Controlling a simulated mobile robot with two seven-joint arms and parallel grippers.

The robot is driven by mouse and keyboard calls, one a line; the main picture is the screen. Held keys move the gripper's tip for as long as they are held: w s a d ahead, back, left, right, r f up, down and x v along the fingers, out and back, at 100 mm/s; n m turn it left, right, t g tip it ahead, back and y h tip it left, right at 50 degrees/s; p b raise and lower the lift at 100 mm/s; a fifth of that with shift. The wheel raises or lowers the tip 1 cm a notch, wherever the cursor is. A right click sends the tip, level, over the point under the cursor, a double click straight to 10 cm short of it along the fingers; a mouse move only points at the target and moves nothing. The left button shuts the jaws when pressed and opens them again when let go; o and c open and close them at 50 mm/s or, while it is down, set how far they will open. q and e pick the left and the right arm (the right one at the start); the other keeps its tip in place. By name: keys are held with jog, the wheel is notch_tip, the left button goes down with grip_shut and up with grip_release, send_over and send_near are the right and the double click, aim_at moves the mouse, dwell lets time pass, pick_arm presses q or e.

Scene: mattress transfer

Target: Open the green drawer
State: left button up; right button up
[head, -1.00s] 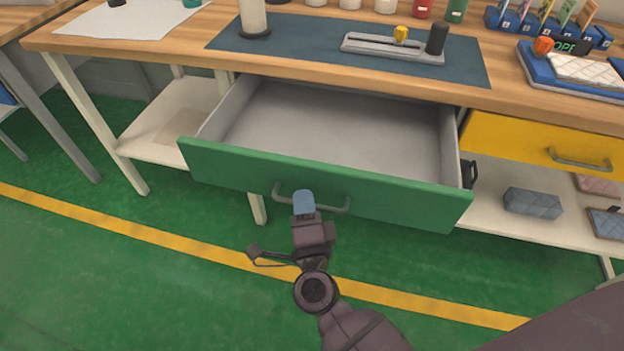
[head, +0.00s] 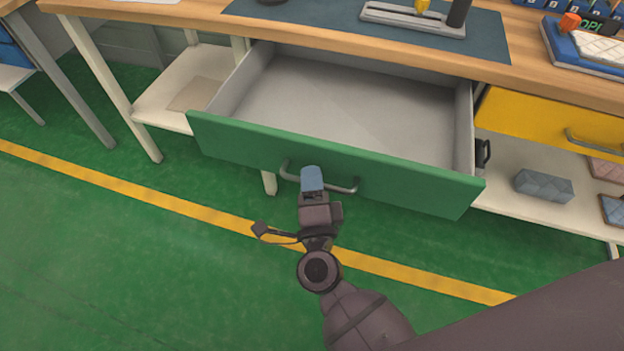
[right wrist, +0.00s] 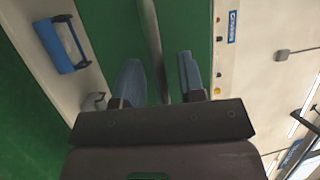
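The green drawer (head: 410,182) stands pulled well out from under the workbench in the head view, its grey inside (head: 345,105) empty. Its metal bar handle (head: 341,188) is on the front. My right gripper (head: 312,178) is at the handle, its blue fingertips overlapping the bar. In the right wrist view the bar (right wrist: 153,40) runs between the two fingers of the gripper (right wrist: 162,82), which stand apart with narrow gaps beside the bar. The green front (right wrist: 110,28) shows behind. My left gripper is not in view.
A yellow drawer (head: 550,122) sits closed to the right. The wooden benchtop (head: 190,14) carries a dark mat (head: 320,22) and a blue tray (head: 575,50). A grey padded block (head: 543,186) lies on the lower shelf. The green floor (head: 120,250) in front is clear.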

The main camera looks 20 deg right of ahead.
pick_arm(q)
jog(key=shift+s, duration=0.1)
pick_arm(e)
jog(key=v, duration=1.1)
dwell(0.4)
pick_arm(q)
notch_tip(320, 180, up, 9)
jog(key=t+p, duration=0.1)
jog(key=p, duration=1)
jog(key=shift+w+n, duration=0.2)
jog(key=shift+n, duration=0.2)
pick_arm(e)
jog(key=s+d+n+g+y, duration=0.3)
jog(key=s+d+n+g, duration=0.5)
jog(key=s+d+n, duration=0.5)
jog(key=d+f+n, duration=0.1)
jog(key=d+n, duration=0.4)
jog(key=n, duration=0.2)
jog(key=shift+s+d+n+g+y, duration=0.25)
jog(key=shift+d+n+g+y, duration=0.05)
jog(key=shift+d+y, duration=0.1)
